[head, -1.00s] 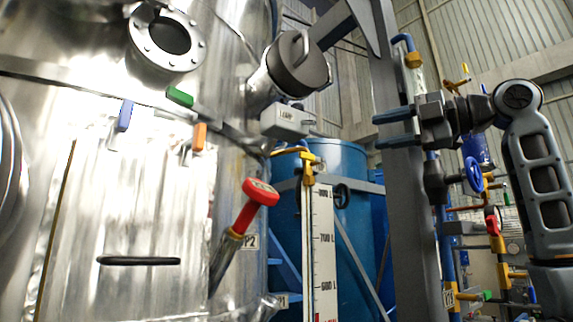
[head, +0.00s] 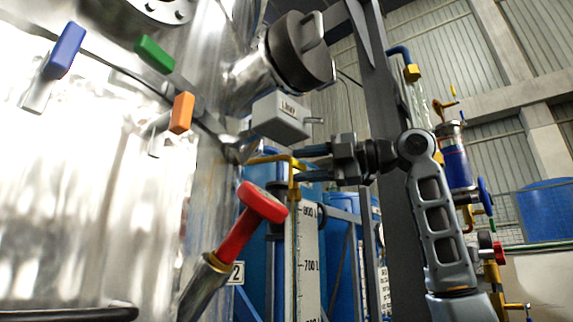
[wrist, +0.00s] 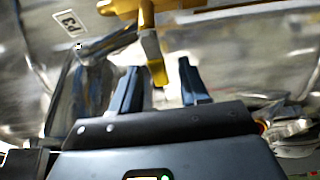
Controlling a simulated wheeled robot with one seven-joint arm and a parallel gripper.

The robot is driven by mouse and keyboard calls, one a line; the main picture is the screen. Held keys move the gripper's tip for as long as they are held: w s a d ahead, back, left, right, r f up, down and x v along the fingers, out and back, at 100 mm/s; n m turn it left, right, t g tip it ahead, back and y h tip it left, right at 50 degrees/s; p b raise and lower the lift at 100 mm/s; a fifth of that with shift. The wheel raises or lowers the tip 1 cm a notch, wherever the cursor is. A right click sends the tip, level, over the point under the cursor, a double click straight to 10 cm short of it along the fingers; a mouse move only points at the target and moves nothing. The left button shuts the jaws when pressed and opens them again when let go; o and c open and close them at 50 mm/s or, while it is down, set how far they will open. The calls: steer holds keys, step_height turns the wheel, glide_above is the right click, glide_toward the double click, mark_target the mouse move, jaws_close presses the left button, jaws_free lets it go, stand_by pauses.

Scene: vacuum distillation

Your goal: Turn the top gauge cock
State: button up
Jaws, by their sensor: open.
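The top gauge cock (head: 293,166) is a yellow brass fitting at the head of the white level gauge (head: 307,258), in front of a blue tank. In the wrist view the brass cock (wrist: 150,18) is above my fingertips, and a narrow brass piece points down from it toward the gap between them. My gripper (head: 302,163) is open, its two fingers pointing left at the cock. In the wrist view my gripper (wrist: 160,76) holds nothing. I cannot tell whether a finger touches the brass.
The shiny steel vessel (head: 70,200) fills the left, with blue (head: 64,50), green (head: 154,54) and orange (head: 182,113) handles. A red-handled valve (head: 248,215) sticks out left of the gauge. A grey box (head: 281,116) is just above the cock. A grey steel post (head: 388,100) stands behind my arm.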

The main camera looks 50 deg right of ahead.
mark_target(301, 166)
steer(key=shift+p+x, duration=0.35)
steer(key=shift+x, duration=1.55)
steer(key=shift+c, duration=0.3)
jaws_close()
